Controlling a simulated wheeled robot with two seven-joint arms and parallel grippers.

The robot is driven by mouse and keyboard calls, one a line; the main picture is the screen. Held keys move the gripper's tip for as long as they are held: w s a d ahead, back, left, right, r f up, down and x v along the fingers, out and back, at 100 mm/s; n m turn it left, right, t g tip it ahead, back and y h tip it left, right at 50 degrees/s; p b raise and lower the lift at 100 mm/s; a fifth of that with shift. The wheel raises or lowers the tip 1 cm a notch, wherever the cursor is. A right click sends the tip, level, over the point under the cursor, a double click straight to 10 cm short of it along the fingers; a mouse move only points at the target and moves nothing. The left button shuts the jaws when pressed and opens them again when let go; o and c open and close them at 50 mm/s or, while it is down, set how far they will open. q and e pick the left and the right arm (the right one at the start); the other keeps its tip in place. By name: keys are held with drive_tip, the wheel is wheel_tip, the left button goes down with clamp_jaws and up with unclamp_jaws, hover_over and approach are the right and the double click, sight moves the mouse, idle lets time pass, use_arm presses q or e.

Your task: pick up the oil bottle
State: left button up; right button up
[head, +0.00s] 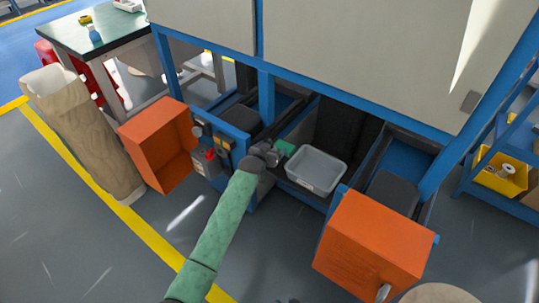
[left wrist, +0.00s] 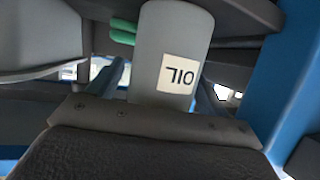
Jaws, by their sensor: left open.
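The oil bottle (left wrist: 172,50) is a grey body with a white label reading OIL, upside down in the left wrist view. It fills the middle of that view, close to my left gripper (left wrist: 155,88). The dark fingers stand apart, one on each side of the bottle. In the head view my left gripper (head: 271,154) reaches into the blue machine frame, beside a small green part (head: 287,148). There the gripper and arm hide most of the bottle, and I cannot tell whether the fingers touch it.
A grey bin (head: 316,170) sits just right of the gripper. An open orange box (head: 160,147) stands to the left and another orange box (head: 372,245) to the front right. A grey container with a red top (head: 206,160) is near the frame's left side. Blue beams surround the gripper.

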sight(270, 143)
use_arm(q)
drive_tip(key=c, duration=1.2)
drive_tip(key=shift+o, duration=0.2)
drive_tip(key=shift+r, duration=0.1)
wheel_tip(270, 143, up, 4)
drive_tip(key=shift+s+d+r, duration=0.1)
drive_tip(key=shift+s+r, duration=0.05)
drive_tip(key=shift+r, duration=0.05)
drive_tip(key=s+d+r, duration=0.2)
drive_tip(key=s+r, duration=0.1)
drive_tip(key=s, duration=0.2)
drive_tip(key=s+d+r+p, duration=0.1)
drive_tip(key=s+d+r, duration=0.1)
drive_tip(key=s, duration=0.3)
drive_tip(key=shift+d+r, duration=0.35)
drive_tip(key=shift+r, duration=0.4)
